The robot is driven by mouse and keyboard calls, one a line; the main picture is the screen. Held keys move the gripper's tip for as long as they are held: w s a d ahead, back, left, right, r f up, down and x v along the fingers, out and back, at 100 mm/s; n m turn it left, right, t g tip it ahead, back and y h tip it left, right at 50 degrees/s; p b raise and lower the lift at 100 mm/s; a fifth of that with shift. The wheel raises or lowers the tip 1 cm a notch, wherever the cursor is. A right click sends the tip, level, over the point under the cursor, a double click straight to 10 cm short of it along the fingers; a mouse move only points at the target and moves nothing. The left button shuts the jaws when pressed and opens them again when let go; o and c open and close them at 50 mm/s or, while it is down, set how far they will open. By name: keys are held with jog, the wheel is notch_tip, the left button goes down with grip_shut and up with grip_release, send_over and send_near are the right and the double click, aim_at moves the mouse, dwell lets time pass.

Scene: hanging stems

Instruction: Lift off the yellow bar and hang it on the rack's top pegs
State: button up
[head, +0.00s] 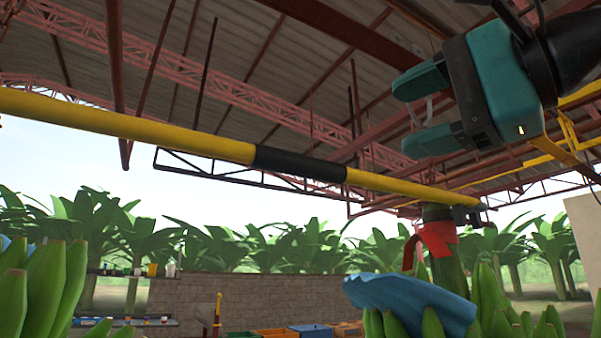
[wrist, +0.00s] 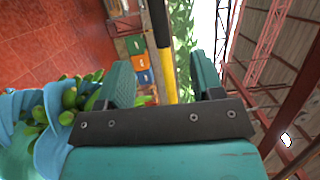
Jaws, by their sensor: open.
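The yellow bar (head: 190,142) crosses the head view from the left edge, sloping down to the right, with a black band (head: 300,163) around its middle part. Its right end is by a dark fitting (head: 467,214) near a green stem (head: 447,268) tied with red ribbon (head: 432,240). My gripper (head: 412,110) is open and empty, above and right of the black band in the head view. In the wrist view the bar (wrist: 169,78) shows between the open fingers, beyond them, with the black band (wrist: 158,22) at the top. I cannot make out the rack's pegs.
Green banana bunches (head: 42,285) hang low on the left and right, some with blue covers (head: 410,300). Yellow framing (head: 567,135) stands at the right. A brick wall (head: 250,295) and coloured crates (head: 308,331) are farther back. Open air surrounds the bar's middle.

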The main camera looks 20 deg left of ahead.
aim_at(309, 161)
jog(key=a+p, duration=0.1)
jog(key=p, duration=0.4)
jog(key=a+p, duration=0.1)
jog(key=p, duration=0.5)
jog(key=shift+w+r, duration=0.4)
jog(key=p+x, duration=0.1)
jog(key=x, duration=0.2)
jog(key=p+x, duration=0.1)
jog(key=x, duration=0.2)
jog(key=p+x, duration=0.1)
jog(key=x, duration=0.2)
jog(key=shift+w+a+f, duration=0.2)
jog(key=shift+a+f, duration=0.05)
jog(key=shift+f, duration=0.15)
jog(key=p+x, duration=0.3)
jog(key=x, duration=0.2)
jog(key=shift+d+p, duration=0.1)
jog(key=shift+p, duration=0.2)
jog(key=shift+w+a+f, duration=0.2)
jog(key=shift+a, duration=0.05)
jog(key=shift+c, duration=0.4)
jog(key=c, duration=1)
